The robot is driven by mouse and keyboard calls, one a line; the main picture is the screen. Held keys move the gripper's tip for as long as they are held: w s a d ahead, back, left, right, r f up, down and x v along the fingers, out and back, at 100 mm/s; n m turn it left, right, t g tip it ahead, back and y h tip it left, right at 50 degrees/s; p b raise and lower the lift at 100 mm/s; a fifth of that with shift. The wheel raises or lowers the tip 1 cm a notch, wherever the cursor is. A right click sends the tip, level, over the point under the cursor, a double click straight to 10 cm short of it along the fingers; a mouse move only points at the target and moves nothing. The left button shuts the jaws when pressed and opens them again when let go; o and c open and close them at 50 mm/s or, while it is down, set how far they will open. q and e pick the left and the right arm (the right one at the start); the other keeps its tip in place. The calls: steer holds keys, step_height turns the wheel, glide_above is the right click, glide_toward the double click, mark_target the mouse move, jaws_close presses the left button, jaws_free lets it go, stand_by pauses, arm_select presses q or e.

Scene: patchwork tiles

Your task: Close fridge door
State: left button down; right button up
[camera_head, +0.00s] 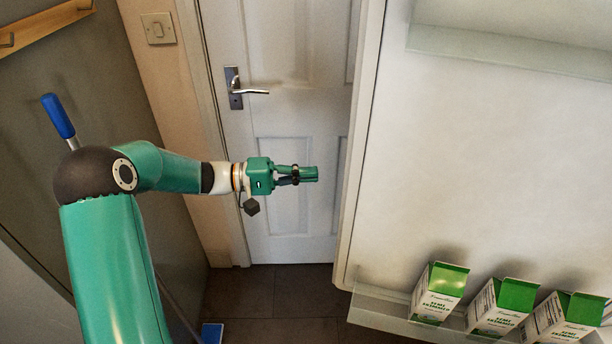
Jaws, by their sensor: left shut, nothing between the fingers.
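The fridge door (480,170) fills the right side of the head view. It stands open, with its pale inner face turned towards me and its free edge running down near the middle of the picture. My left gripper (309,174) is shut and empty. It points right and shows a little to the left of that edge, with a gap between them in the picture. I cannot tell the depth between them. The fridge body and my right gripper are not in view.
Several green and white cartons (440,293) stand in the fridge door's lower shelf (385,311). An upper door shelf (500,53) looks bare. A closed white room door (275,120) with a metal handle (249,91) is behind. Dark floor tiles (265,295) show below it.

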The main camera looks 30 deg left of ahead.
arm_select(q)
steer(key=d+p, duration=0.2)
steer(key=d, duration=0.5)
steer(key=shift+w+p, duration=0.2)
steer(key=shift+p, duration=0.2)
steer(key=shift+a, duration=0.1)
steer(key=shift+f, duration=0.1)
